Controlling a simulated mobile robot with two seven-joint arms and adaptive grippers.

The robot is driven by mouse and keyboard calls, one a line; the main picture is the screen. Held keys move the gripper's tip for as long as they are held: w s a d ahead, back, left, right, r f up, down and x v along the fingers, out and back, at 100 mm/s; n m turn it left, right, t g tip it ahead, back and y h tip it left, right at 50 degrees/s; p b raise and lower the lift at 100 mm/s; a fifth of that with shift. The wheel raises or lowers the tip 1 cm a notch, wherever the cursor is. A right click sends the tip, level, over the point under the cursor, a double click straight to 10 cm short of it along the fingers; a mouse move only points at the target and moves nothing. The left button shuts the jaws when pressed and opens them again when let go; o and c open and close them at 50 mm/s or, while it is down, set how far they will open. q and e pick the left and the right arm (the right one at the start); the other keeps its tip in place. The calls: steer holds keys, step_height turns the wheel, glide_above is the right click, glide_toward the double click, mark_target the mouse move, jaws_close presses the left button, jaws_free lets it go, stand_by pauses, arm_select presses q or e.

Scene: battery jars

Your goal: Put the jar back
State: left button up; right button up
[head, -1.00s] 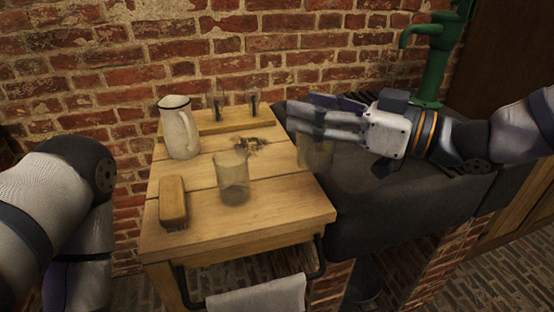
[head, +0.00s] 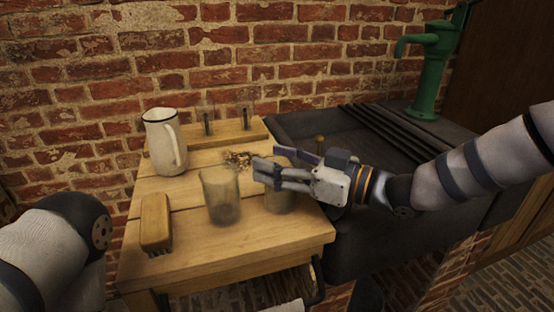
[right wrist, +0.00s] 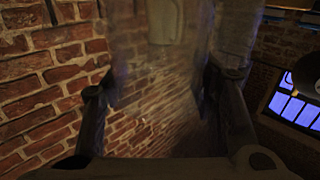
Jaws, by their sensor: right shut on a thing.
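My right gripper (head: 278,178) is shut on a cloudy glass jar (head: 279,202) over the right part of the wooden table. Whether the jar's base touches the table I cannot tell. In the right wrist view, the clear jar (right wrist: 165,75) fills the space between the two dark fingers. A second cloudy jar (head: 220,195) stands upright on the table just left of the held one. My left gripper is out of view; only my left arm shows at the lower left.
The wooden table (head: 250,250) also bears a white jug (head: 164,142), a brush (head: 155,220), and a wooden rack (head: 232,133) with thin dark uprights at the back. A dark sink (head: 350,240) and green pump (head: 432,70) are to the right.

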steer(key=o, duration=1.2)
steer(key=shift+o, duration=0.3)
steer(key=shift+r, duration=0.1)
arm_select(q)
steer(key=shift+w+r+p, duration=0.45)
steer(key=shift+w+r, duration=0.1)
arm_select(e)
steer(key=v, duration=1.2)
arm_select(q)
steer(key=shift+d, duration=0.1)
